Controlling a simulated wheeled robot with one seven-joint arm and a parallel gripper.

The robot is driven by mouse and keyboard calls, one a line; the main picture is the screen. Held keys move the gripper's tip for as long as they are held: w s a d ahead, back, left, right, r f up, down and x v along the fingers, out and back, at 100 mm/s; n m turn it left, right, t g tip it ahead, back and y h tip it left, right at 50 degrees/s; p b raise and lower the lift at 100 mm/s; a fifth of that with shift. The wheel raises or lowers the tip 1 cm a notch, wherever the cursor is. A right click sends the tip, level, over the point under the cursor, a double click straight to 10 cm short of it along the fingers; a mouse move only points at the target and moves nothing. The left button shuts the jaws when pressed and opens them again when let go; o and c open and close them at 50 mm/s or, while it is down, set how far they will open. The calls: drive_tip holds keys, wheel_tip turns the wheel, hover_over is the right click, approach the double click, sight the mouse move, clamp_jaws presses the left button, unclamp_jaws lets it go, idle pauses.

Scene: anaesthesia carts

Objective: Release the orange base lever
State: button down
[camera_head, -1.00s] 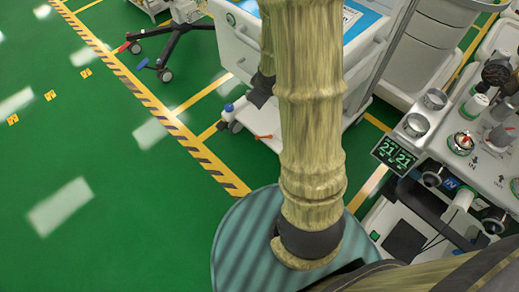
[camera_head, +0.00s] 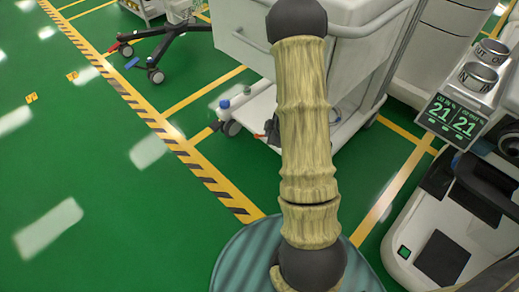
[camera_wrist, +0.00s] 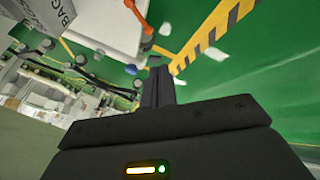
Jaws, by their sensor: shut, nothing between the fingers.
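The orange base lever (camera_wrist: 148,29) shows at the top centre of the wrist view, by the edge of a white cart base. In the head view a dark part of my gripper (camera_head: 272,130) shows partly beside my arm, low by the white cart (camera_head: 245,35).
The cart's lower shelf (camera_head: 345,125) and a caster (camera_head: 232,128) are close to my gripper. A wheeled stand (camera_head: 150,45) with red and blue pedals is at upper left. A machine with a green "21" display (camera_head: 453,117) stands at right. Green floor at left is clear.

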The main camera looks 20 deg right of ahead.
wheel_tip(320, 180, down, 7)
drive_tip(key=n+b, duration=0.1)
drive_tip(key=b, duration=0.1)
drive_tip(key=shift+s+d+r+y+b, duration=0.15)
drive_tip(key=shift+y+b, duration=0.25)
